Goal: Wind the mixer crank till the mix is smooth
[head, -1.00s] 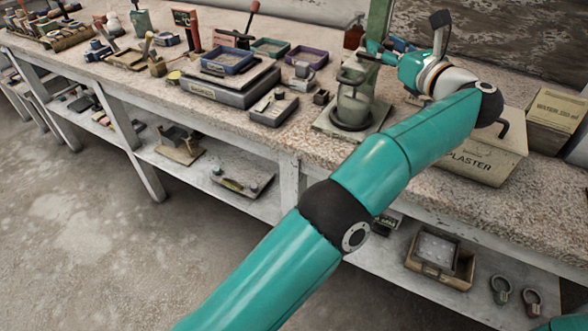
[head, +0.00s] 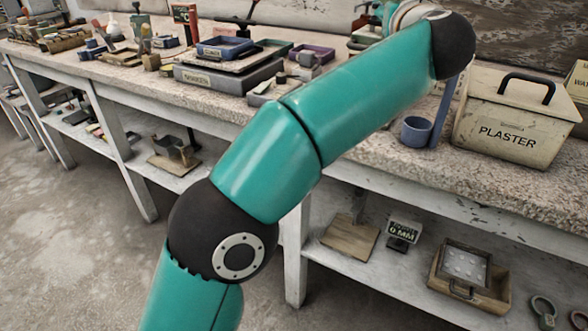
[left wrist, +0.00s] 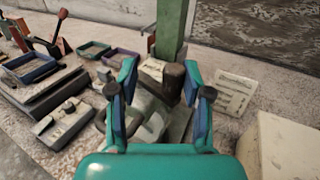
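In the left wrist view, the mixer's green upright post (left wrist: 172,30) stands at the top middle. A dark brown cylinder-like part (left wrist: 174,84) sits in front of it, and a pale pot (left wrist: 152,128) shows partly below. My left gripper (left wrist: 160,72) is open, with its two fingers apart on either side of these parts. I cannot tell whether a finger touches anything. In the head view, my left arm covers most of the mixer and its gripper end is not clear. The crank and the mix cannot be made out. My right gripper is not in view.
A plaster box (head: 508,118) with a dark handle stands on the bench at right, beside a blue cup (head: 416,131). Trays and tools crowd the bench at left. A lower shelf holds a wooden box (head: 462,272). The floor at left is clear.

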